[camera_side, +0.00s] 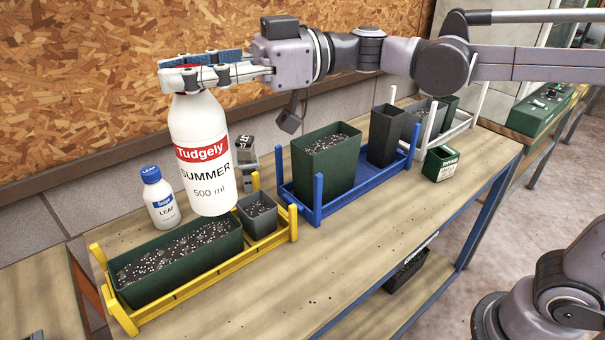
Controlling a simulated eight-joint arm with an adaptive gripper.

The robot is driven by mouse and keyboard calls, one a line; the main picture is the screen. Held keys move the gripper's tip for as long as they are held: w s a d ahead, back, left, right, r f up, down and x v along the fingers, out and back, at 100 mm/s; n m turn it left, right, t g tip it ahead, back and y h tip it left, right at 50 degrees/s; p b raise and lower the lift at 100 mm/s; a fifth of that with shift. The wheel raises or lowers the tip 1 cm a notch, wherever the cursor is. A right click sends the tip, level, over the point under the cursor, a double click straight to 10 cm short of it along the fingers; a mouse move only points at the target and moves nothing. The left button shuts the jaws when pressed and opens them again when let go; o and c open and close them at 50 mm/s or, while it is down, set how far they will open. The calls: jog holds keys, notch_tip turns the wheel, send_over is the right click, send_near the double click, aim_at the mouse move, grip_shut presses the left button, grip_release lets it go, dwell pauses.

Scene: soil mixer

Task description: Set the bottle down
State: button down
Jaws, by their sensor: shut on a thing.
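A large white bottle (204,180) with a red band reading "Tudgely SUMMER 500 ml" hangs upright in my gripper (197,74). My gripper is shut on the top of the bottle, and the fingers hide its cap. The bottle's base appears over or just behind the yellow rack (269,245), near the small dark pot (257,212) and the long green planter (172,262). I cannot tell whether the base touches anything.
A small white bottle with a blue cap (160,200) stands left of the large one. A blue rack (375,182) holds a tall green pot (325,160) and a dark pot (386,135). The bench front (370,260) is mostly clear.

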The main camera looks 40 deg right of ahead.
aim_at(184, 172)
jog(key=shift+s+a+g, duration=0.3)
jog(key=shift+s+a, duration=0.1)
jog(key=shift+s, duration=0.2)
jog(key=shift+s+a+f+n, duration=0.1)
jog(key=shift+n, duration=0.2)
notch_tip(184, 172, down, 11)
jog(key=shift+f, duration=0.1)
jog(key=s+a+f, duration=0.4)
jog(key=a+f, duration=0.6)
jog(key=f, duration=0.1)
jog(key=shift+a+f, duration=0.15)
jog(key=shift+a, duration=0.25)
jog(key=c, duration=0.9)
grip_release()
jog(key=shift+f, duration=0.15)
jog(key=shift+c, duration=0.2)
